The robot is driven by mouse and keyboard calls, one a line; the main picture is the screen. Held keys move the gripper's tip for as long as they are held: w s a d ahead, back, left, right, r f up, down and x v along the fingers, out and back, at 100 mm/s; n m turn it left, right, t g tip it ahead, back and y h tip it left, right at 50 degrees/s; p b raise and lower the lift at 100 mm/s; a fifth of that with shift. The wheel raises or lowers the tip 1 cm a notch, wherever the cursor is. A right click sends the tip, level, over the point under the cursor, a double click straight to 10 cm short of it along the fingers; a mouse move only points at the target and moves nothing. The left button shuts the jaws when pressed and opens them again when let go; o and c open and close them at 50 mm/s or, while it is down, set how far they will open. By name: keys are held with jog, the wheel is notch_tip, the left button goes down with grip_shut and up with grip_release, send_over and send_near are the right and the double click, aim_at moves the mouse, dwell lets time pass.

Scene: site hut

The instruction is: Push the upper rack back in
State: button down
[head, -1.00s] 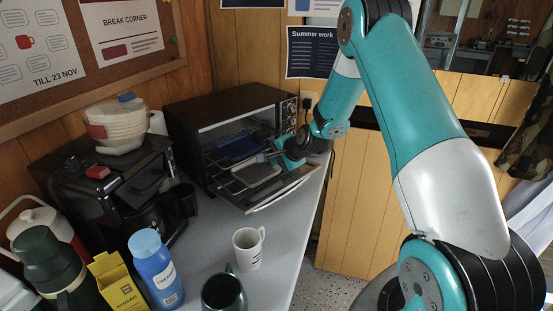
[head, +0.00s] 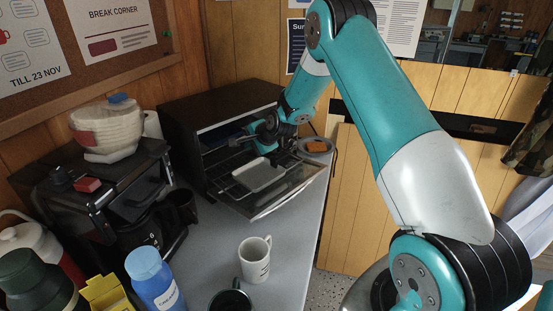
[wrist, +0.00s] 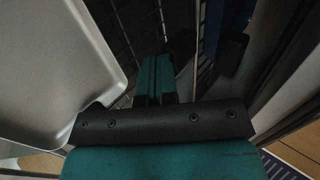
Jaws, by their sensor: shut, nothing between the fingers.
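The black toaster oven (head: 205,105) stands on the counter with its glass door (head: 290,190) folded down. Inside, the upper rack carries a dark blue tray (head: 220,136), partly hidden by my gripper; how far in the rack sits is hard to tell. Below it, a lower rack holds a light grey tray (head: 258,175) that reaches out over the door. My gripper (head: 240,141) is shut and empty at the oven's mouth, beside the blue tray. In the wrist view, the shut fingers (wrist: 156,80) point at dark wires, with the grey tray (wrist: 45,70) to the left.
A coffee machine (head: 90,190) stands left of the oven, with a white steamer-like pot on top. A white mug (head: 254,260), a dark mug (head: 230,300) and a blue bottle (head: 155,280) stand in front. A plate (head: 316,146) lies beyond the door.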

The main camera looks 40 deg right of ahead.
jog(key=shift+w+a, duration=0.1)
jog(key=shift+w, duration=0.75)
jog(key=shift+w+r, duration=0.15)
jog(key=shift+w, duration=0.1)
